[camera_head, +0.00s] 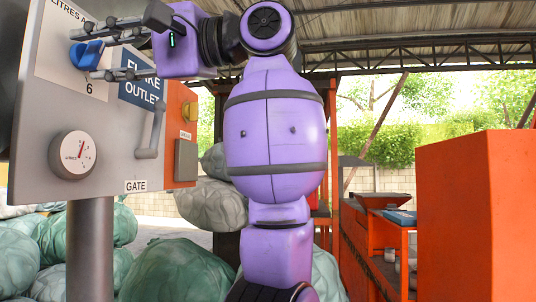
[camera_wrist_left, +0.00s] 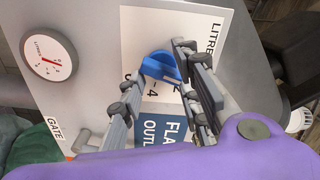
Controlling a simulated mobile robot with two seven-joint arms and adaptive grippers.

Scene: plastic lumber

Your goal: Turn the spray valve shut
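In the left wrist view the knob (camera_wrist_left: 160,66) shows between the tips of my left gripper (camera_wrist_left: 157,66). A gap seems to remain between the fingers and the knob; contact cannot be told. Part of the dial's numbers is hidden by the fingers. My right gripper is not in view.
A round gauge (camera_head: 73,155) and a grey lever (camera_head: 151,133) near a "GATE" label are on the same panel. A blue "FLAKE OUTLET" sign (camera_head: 143,91) is beside the fingers. Green sacks (camera_head: 175,272) lie behind; an orange block (camera_head: 475,215) stands at right.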

